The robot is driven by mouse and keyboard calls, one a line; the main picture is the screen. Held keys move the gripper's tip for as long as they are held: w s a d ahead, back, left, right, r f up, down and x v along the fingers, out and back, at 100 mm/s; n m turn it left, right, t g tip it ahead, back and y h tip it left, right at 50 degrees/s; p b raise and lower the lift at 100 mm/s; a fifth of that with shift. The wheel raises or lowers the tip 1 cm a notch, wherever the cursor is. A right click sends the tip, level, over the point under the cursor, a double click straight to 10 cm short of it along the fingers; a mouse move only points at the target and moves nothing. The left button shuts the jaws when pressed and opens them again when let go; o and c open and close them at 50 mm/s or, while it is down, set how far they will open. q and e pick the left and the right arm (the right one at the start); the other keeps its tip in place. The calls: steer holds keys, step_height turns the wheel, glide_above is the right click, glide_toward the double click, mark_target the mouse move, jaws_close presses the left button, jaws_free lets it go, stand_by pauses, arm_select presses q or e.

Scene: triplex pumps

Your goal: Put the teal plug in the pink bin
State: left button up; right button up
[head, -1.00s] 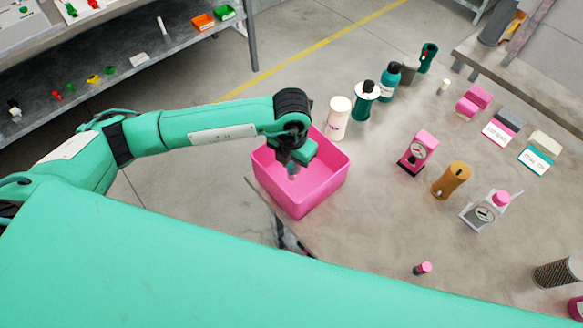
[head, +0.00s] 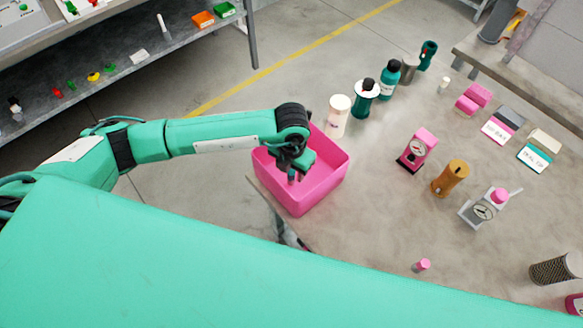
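The pink bin (head: 327,187) stands at the near left corner of the grey table. My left gripper (head: 292,172) points down inside the bin's outline, near its left side. A small dark teal piece, which looks like the teal plug (head: 291,178), shows just under the gripper. The fingers are too small and dark to tell whether they grip it. My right gripper is not in view.
A cream bottle (head: 338,116) stands close behind the bin, with teal bottles (head: 364,100) beyond it. A pink gauge unit (head: 417,150), a brown cylinder (head: 450,179) and a grey gauge unit (head: 483,209) stand to the right. A small pink plug (head: 422,265) is nearer. Bare table lies between.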

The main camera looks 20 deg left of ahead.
mark_target(292, 171)
arm_select(q)
steer(key=shift+r, duration=0.6)
step_height(292, 171, up, 11)
steer(key=b, duration=0.3)
